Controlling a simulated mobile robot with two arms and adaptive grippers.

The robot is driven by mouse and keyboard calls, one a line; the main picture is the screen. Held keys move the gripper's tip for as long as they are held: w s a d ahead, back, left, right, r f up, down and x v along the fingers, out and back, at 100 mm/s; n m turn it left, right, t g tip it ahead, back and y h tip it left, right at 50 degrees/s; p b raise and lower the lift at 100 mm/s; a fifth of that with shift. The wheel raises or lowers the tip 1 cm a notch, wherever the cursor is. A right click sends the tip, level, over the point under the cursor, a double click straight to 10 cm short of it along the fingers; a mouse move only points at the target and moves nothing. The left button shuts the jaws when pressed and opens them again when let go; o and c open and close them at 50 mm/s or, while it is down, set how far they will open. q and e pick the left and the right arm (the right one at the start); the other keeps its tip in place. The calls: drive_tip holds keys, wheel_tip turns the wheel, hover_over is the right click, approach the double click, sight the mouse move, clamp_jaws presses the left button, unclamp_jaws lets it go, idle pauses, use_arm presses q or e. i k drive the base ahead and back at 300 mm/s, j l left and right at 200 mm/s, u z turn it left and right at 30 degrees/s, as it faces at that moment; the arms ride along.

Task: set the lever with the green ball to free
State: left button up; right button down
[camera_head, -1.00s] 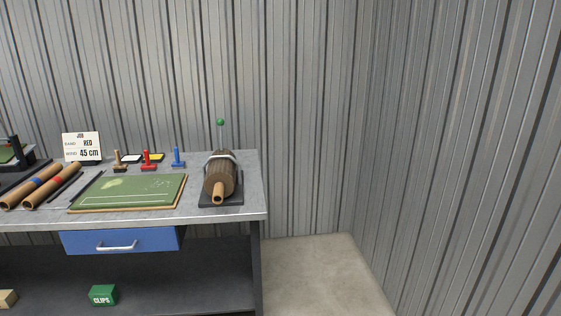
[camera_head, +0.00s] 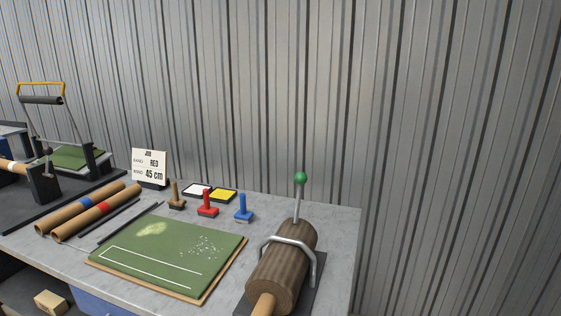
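The lever's green ball (camera_head: 301,178) sits on top of a thin grey rod (camera_head: 297,206), which stands nearly upright behind a brown ridged roller (camera_head: 283,262) at the right end of the bench. A grey metal bar (camera_head: 313,262) arches over the roller. The roller rests on a dark base (camera_head: 314,291), and a tan core end (camera_head: 263,305) sticks out at its front. No label for the lever's positions can be read. Neither of my grippers is in view.
A frame with a yellow handle (camera_head: 41,86) stands at left. A corrugated wall rises behind.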

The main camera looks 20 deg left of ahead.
sight(300, 178)
drive_tip(key=i+l+u, duration=0.2)
drive_tip(key=i+u, duration=0.15)
drive_tip(key=i+l+u, duration=0.3)
drive_tip(key=i+l, duration=0.05)
drive_tip(key=i, duration=0.1)
